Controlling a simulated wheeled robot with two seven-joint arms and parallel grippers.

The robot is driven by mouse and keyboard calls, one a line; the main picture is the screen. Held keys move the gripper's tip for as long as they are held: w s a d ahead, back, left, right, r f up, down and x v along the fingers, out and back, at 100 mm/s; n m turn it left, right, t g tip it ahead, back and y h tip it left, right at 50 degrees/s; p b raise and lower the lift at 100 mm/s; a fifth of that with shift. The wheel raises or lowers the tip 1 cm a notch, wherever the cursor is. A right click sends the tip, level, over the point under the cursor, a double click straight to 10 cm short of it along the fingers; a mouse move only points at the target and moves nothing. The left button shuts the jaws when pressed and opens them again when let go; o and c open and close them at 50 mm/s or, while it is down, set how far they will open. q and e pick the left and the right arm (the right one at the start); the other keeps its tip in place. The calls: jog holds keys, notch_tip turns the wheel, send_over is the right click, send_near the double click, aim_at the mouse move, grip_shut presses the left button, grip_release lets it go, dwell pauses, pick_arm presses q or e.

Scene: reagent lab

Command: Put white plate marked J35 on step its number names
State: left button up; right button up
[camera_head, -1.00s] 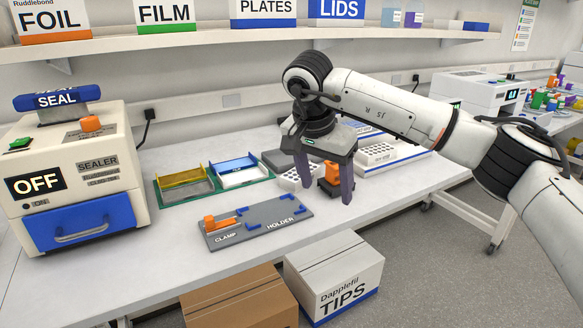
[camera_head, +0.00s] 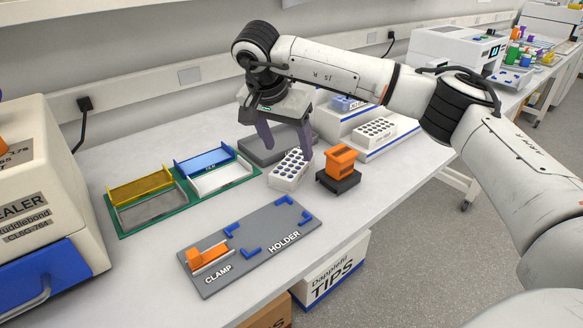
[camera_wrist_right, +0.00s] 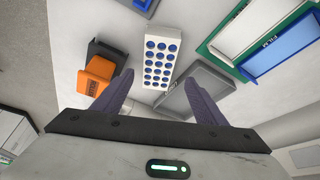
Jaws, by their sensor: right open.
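A white plate (camera_head: 290,171) with rows of blue-topped wells sits on the bench; it also shows in the right wrist view (camera_wrist_right: 162,60). I cannot read a mark on it. My right gripper (camera_head: 287,158) is open and empty above the plate, its fingers to either side of it in the picture. In the wrist view the fingertips (camera_wrist_right: 159,78) stand apart near the plate's near end. A white stepped stand (camera_head: 372,150) with blue edges is behind to the right. Another white plate (camera_head: 375,131) is on its lower step, and a blue item (camera_head: 345,103) on its upper step. My left gripper is not in view.
An orange device on a black base (camera_head: 340,165) stands close right of the plate. A grey slab (camera_head: 262,150) lies behind it. Green-based trays (camera_head: 153,212) and the grey clamp-and-holder board (camera_head: 215,275) are to the left. The sealer (camera_head: 45,200) fills the left edge.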

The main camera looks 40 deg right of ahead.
aim_at(292, 164)
jog(key=x, duration=0.4)
jog(key=shift+s+a+f, duration=0.2)
jog(key=shift+s+f, duration=0.2)
jog(key=shift+f, duration=0.05)
jog(key=shift+w+d+f, duration=0.15)
jog(key=shift+f, duration=0.25)
jog(key=c, duration=1.2)
